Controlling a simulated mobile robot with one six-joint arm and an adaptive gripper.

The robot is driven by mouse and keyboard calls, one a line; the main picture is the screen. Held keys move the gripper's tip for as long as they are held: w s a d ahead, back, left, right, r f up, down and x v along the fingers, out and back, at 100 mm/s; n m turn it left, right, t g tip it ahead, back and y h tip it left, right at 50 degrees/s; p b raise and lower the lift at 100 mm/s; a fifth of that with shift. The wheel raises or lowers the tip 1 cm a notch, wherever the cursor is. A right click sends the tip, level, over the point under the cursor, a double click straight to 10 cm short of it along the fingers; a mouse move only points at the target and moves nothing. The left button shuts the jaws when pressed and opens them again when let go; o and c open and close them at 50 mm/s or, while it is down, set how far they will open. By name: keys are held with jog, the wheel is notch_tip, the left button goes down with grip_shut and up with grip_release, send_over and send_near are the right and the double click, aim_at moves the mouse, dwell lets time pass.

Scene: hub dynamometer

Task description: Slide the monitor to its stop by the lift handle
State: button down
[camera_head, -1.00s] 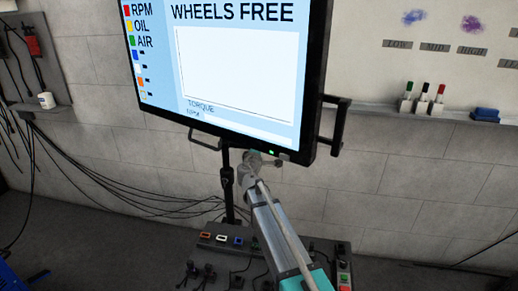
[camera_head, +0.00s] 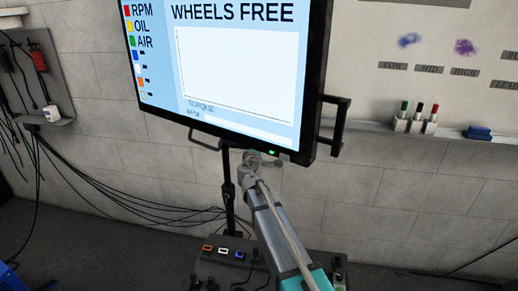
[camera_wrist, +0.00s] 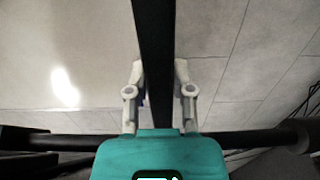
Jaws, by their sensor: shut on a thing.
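The monitor (camera_head: 235,75), a large black-framed screen reading "WHEELS FREE", fills the upper middle of the head view. It stands on a dark upright post (camera_head: 229,190). A dark handle (camera_head: 205,142) hangs under its lower left edge, and another handle (camera_head: 337,125) sticks out at its right side. My gripper (camera_head: 254,160) is at the monitor's lower edge, its fingertips hidden there. In the wrist view, my gripper (camera_wrist: 160,80) has its two pale fingers on either side of a black bar (camera_wrist: 154,35), shut on it. I cannot tell which handle this bar belongs to.
A console (camera_head: 205,268) with switches stands below the monitor. Cables (camera_head: 110,195) hang along the left wall. A white mug (camera_head: 52,113) sits on a ledge at left. Markers (camera_head: 417,120) and a blue eraser (camera_head: 479,133) rest on the whiteboard ledge at right.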

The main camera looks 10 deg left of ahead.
jog(key=shift+w+r+p, duration=0.15)
jog(key=shift+r+p, duration=0.5)
jog(key=shift+r, duration=0.3)
jog(key=shift+w+a, duration=0.1)
jog(key=shift+c, duration=2.4)
grip_release()
jog(key=shift+s, duration=0.35)
jog(key=s, duration=1.1)
jog(key=shift+s+a, duration=0.35)
jog(key=shift+a, duration=0.05)
